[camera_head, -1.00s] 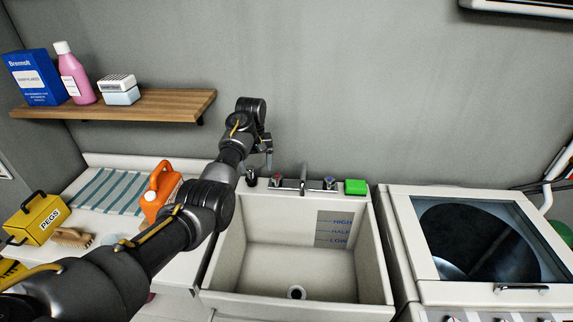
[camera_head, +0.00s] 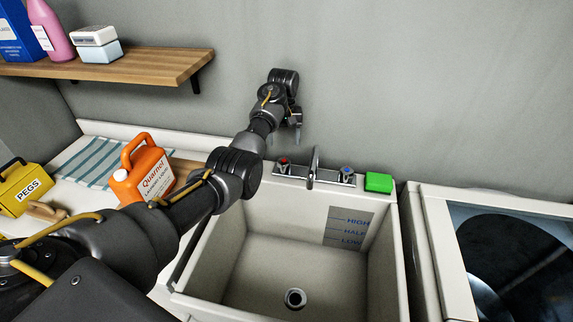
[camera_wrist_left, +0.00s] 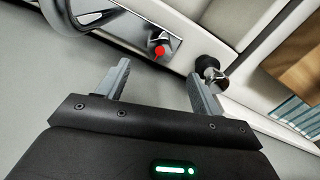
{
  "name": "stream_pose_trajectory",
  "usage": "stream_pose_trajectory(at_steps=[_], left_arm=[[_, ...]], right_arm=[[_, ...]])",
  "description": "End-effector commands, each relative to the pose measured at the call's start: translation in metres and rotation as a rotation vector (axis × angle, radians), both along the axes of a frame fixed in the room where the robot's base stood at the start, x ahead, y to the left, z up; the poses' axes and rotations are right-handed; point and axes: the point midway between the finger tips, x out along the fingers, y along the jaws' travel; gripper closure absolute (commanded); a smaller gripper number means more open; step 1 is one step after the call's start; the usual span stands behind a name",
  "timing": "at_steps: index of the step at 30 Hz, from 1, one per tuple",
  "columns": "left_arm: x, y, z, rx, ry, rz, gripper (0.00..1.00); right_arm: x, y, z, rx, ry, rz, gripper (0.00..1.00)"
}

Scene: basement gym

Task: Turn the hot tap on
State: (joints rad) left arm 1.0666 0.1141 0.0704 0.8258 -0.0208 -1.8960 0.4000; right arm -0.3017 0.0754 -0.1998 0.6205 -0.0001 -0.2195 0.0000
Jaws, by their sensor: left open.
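The hot tap (camera_head: 283,166) has a red-marked top and stands at the left end of the metal tap bar behind the sink. Its red top also shows in the left wrist view (camera_wrist_left: 159,50). The spout (camera_head: 313,168) is in the middle, and the blue-marked cold tap (camera_head: 347,173) is at the right. My left gripper (camera_head: 298,138) is open and empty, above the tap bar near the wall. In the left wrist view its fingers (camera_wrist_left: 158,76) are apart, with the red top beyond the gap. My right gripper is not in view.
The sink (camera_head: 258,268) is empty. A green block (camera_head: 379,182) sits on its back right corner. A dark knob (camera_wrist_left: 208,68) is beside one finger in the wrist view. An orange jug (camera_head: 146,172) stands left; a wooden shelf (camera_head: 150,68) hangs above.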

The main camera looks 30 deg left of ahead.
Motion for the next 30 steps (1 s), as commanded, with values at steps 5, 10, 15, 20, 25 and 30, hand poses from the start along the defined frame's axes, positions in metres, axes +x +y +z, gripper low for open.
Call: stream_pose_trajectory(at_steps=[5, 10, 15, 20, 25, 30], left_arm=[[-0.001, 0.001, -0.003, 0.000, 0.001, 0.001, 0.34], [-0.001, 0.001, -0.022, 0.000, 0.004, 0.001, 0.34], [-0.002, 0.001, -0.055, 0.000, 0.004, 0.002, 0.34], [-0.001, 0.001, -0.083, -0.001, 0.003, 0.003, 0.34], [-0.001, 0.001, -0.102, 0.000, 0.002, 0.002, 0.34], [-0.001, 0.001, -0.108, 0.000, 0.000, 0.002, 0.34]], right_arm=[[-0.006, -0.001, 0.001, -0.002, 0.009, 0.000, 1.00], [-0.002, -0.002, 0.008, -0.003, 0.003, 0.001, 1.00], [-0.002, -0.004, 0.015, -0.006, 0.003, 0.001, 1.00], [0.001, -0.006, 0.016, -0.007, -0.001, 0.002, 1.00], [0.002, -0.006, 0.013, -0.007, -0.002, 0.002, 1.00], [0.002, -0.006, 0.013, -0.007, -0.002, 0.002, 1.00]])
